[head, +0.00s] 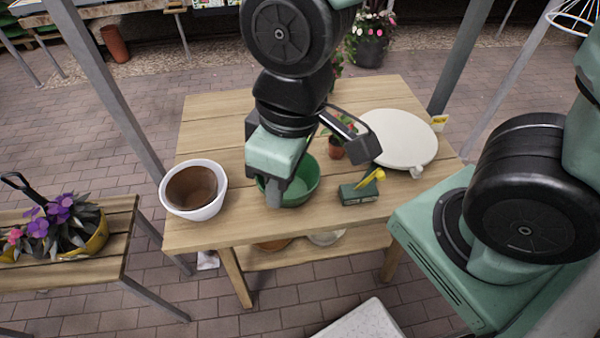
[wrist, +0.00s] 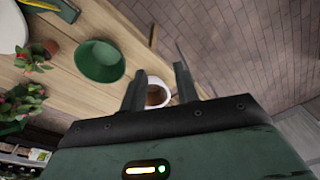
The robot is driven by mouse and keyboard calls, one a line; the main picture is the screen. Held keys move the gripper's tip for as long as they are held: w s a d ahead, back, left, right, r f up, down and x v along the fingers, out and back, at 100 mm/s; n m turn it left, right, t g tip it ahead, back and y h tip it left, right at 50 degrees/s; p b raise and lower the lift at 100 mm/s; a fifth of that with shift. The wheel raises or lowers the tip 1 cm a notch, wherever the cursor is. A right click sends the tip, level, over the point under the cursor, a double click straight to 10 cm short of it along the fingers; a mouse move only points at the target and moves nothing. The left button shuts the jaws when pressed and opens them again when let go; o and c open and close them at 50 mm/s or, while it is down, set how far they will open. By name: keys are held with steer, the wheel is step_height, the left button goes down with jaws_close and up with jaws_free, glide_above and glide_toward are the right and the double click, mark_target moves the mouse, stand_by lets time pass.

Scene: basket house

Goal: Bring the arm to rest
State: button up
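My gripper (head: 274,190) hangs in front of the green bowl (head: 304,186) on the wooden table, hiding part of it. In the wrist view my gripper's two fingers (wrist: 160,86) are apart, with nothing held between them. The green bowl (wrist: 100,62) shows to the left of the fingers there. A white pot with brown contents (wrist: 157,96) shows beyond the gap between them. In the head view this white pot (head: 215,206) stands at the table's front left corner, left of my gripper.
The wooden table (head: 215,125) also holds a green box with a yellow part (head: 358,193), a small potted plant (head: 336,148) and a round white board (head: 402,140). Metal posts rise around the table. A bench with a flower planter (head: 92,245) stands at left. The table's back left is clear.

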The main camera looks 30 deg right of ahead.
steer(key=shift+s+d+r+g+h, duration=0.15)
steer(key=shift+s+d+r, duration=0.25)
steer(key=shift+s, duration=0.1)
steer(key=shift+s+d+r+g+h, duration=0.15)
steer(key=shift+s+d+r, duration=0.1)
steer(key=shift+s+d, duration=0.2)
steer(key=shift+f, duration=0.1)
